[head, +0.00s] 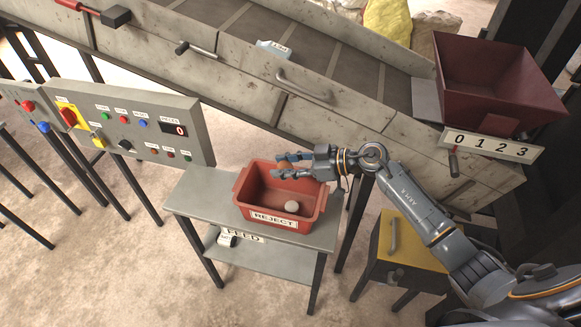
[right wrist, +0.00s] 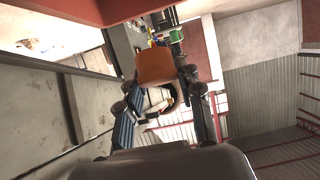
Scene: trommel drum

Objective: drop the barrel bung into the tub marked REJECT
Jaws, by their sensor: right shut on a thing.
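The red tub marked REJECT (head: 275,219) stands on a grey metal stand. My right gripper (head: 279,164) is above the tub's back rim, coming in from the right. It is shut on an orange-brown thing, which looks like the barrel bung (head: 284,165), mostly hidden by the fingers. In the right wrist view the orange bung (right wrist: 155,67) sits between the fingertips. My left gripper is not in view.
The stand (head: 190,193) has a lower shelf with a FEED label. A control panel (head: 140,124) is to the left, the grey conveyor trough (head: 250,95) runs behind, and a dark red hopper (head: 490,85) is at the right. A yellow-topped box (head: 408,250) stands right of the stand.

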